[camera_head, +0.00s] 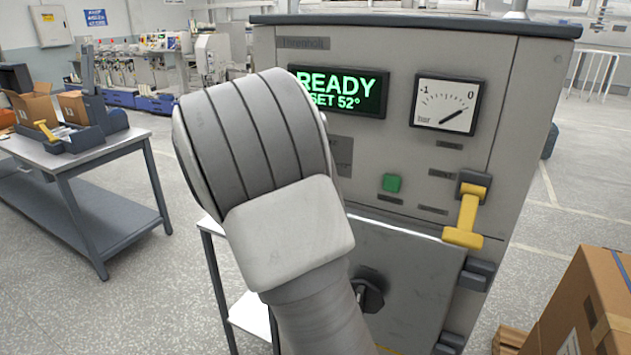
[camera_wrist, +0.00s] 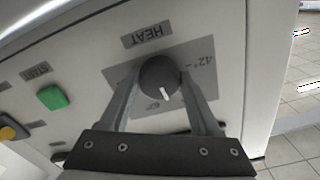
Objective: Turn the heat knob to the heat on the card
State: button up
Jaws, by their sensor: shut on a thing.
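The dark round heat knob (camera_wrist: 158,72) sits on a grey scale plate (camera_wrist: 203,80) under an upside-down HEAT label (camera_wrist: 147,34). Its white pointer line points down in the wrist view, tilted slightly right. An upside-down 42° mark is at the plate's right; a mark below the knob is hard to read. My gripper (camera_wrist: 159,82) is shut on the knob, one finger on each side. In the head view my arm hides the knob. The machine's display (camera_head: 338,92) reads READY, SET 52°. I do not see the card in either view.
A green button (camera_wrist: 53,97) is left of the knob in the wrist view; it also shows in the head view (camera_head: 392,183). Right of it are a pressure gauge (camera_head: 446,104) and a yellow lever (camera_head: 467,215). A cardboard box (camera_head: 590,305) stands lower right, a table (camera_head: 75,155) left.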

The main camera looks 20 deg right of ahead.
jog(key=m+b, duration=0.1)
jog(key=b, duration=0.1)
jog(key=m+b, duration=0.4)
jog(key=shift+f, duration=0.25)
jog(key=shift+r+m+b, duration=0.2)
jog(key=shift+m+b, duration=0.85)
jog(key=shift+m, duration=0.05)
jog(key=shift+r, duration=0.1)
jog(key=o, duration=1.4)
jog(key=shift+c, duration=0.2)
jog(key=shift+a, duration=0.1)
jog(key=v, duration=1.7)
jog(key=shift+s+a, duration=0.1)
